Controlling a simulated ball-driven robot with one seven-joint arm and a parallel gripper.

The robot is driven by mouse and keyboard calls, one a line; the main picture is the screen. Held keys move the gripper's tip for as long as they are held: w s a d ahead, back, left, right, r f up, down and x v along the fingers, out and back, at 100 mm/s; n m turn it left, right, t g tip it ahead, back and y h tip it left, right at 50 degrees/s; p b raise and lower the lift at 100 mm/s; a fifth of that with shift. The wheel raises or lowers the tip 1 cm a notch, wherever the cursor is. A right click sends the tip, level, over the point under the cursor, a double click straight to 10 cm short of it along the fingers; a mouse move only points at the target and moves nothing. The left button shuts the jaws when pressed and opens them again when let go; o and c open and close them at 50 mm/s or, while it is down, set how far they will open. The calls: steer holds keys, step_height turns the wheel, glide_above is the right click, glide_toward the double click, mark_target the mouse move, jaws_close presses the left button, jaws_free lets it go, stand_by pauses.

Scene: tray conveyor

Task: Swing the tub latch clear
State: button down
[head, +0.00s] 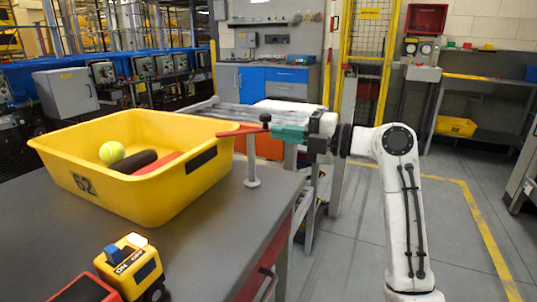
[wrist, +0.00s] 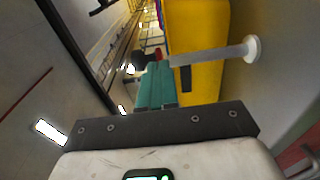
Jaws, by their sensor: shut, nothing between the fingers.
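A yellow tub (head: 150,200) marked 62 stands on a grey table. The red latch bar (head: 240,131) lies across the tub's right rim, on top of a pale post (head: 252,168) with a round foot. A black knob (head: 265,118) stands up at the bar's right end. My gripper (head: 274,131) has teal fingers, shut and empty, at that end beside the knob. In the wrist view the fingers (wrist: 157,68) point toward the knob (wrist: 130,69) and the post (wrist: 215,53). I cannot tell whether they touch the latch.
The tub holds a tennis ball (head: 111,153), a dark cylinder (head: 136,161) and a red item (head: 160,163). A red and yellow toy-like block (head: 130,265) sits at the table's front. A roller conveyor (head: 240,110) runs behind. Floor to the right is clear.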

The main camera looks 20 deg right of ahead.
steer(key=shift+w+d+n+g+y+b, duration=0.2)
steer(key=shift+w+n+g+y+b, duration=0.3)
steer(key=shift+w+b, duration=0.45)
steer(key=shift+w+d+n+g+y+b, duration=0.2)
steer(key=shift+w+n+g+y+b, duration=0.2)
steer(key=shift+w+g+b, duration=0.55)
steer(key=shift+w+d+n+g+y+b, duration=0.25)
steer(key=shift+w+n+y+b, duration=0.25)
steer(key=shift+b, duration=0.8)
steer(key=shift+w, duration=0.3)
steer(key=shift+s, duration=0.1)
